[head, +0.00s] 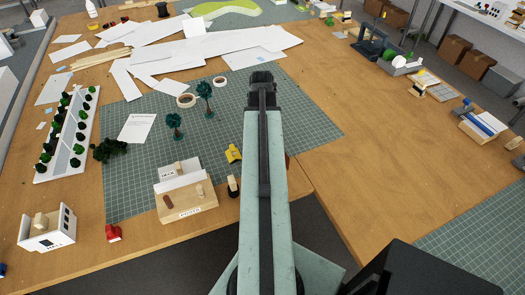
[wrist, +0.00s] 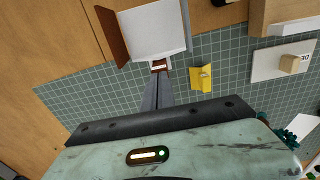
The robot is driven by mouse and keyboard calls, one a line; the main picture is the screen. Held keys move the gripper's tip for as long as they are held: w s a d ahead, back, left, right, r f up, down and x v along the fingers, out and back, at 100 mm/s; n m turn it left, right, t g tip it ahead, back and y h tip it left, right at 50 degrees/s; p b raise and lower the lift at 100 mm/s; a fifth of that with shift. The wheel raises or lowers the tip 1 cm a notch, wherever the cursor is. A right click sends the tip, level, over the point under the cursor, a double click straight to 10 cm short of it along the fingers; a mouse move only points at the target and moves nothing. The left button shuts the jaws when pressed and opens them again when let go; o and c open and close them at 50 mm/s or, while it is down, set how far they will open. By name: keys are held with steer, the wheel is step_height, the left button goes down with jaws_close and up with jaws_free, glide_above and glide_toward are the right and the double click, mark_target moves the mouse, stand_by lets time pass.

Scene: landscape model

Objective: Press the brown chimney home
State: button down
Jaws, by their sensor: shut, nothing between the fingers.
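In the wrist view my gripper (wrist: 158,78) is shut, its dark fingers together and empty. The fingertips lie close to a small brown piece with a pale top (wrist: 160,65), which looks like the brown chimney. It is at the near edge of a white roof-like panel (wrist: 153,36), with a brown panel (wrist: 112,38) along its left side. I cannot tell whether the fingertips touch the chimney or how deep it sits. In the head view my arm hides the gripper, chimney and white panel.
A yellow piece (wrist: 201,77) lies on the green mat beside the white panel; it also shows in the head view (head: 234,153). A model house with a wooden base (head: 190,208) stands left of my arm. Teal trees (head: 205,92) stand farther back.

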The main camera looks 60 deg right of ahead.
steer(key=shift+f+b, duration=1.35)
steer(key=shift+f, duration=0.1)
steer(key=shift+r, duration=0.2)
step_height(320, 180, up, 8)
steer(key=p, duration=0.8)
steer(key=shift+f, duration=0.1)
